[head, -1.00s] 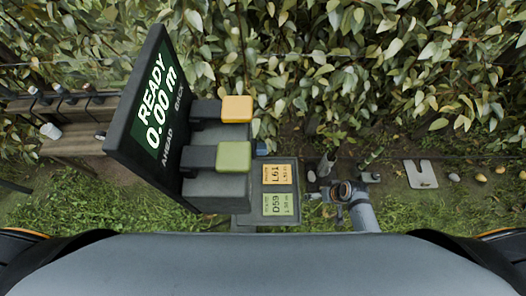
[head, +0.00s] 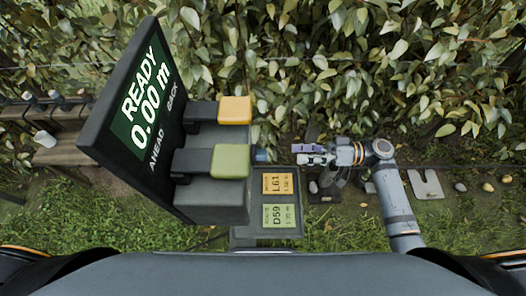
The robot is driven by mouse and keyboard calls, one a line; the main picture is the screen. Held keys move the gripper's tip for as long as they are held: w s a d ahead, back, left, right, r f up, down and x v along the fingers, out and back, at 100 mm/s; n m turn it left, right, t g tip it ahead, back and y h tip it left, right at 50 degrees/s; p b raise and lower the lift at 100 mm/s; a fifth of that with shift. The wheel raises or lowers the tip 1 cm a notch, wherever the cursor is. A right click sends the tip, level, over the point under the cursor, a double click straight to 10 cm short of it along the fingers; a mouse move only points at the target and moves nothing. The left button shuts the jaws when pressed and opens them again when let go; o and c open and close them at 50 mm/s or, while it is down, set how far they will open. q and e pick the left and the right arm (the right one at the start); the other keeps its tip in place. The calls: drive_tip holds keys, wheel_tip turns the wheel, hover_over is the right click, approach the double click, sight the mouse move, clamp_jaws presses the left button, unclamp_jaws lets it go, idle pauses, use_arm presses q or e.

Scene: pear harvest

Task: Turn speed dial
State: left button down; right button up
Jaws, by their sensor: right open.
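The control console shows a tilted dark screen (head: 143,108) reading "READY 0.00 m", with "AHEAD" and "BACK" beside its lower edge. A small blue knob (head: 261,155), which looks like the dial, sits on the console's right side beside the green lever pad (head: 230,161). My right gripper (head: 298,154) is open and empty, just right of the blue knob, with a visible gap between them. Its fingers point left at the knob. Any marks on the knob are too small to read. My left gripper is not in view.
A yellow lever pad (head: 235,110) stands behind the green one. Below the knob is a panel with an orange display (head: 277,183) and a green display (head: 279,215). Dense foliage (head: 400,60) fills the back. A notched pale plate (head: 426,184) and several fruits lie on the right.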

sight(263, 152)
drive_tip(key=a+p, duration=0.2)
drive_tip(key=a, duration=0.7)
drive_tip(key=shift+a+r+p, duration=0.15)
drive_tip(key=shift+a+p, duration=0.05)
drive_tip(key=shift+p, duration=0.1)
drive_tip(key=shift+a, duration=0.3)
drive_tip(key=c, duration=1.2)
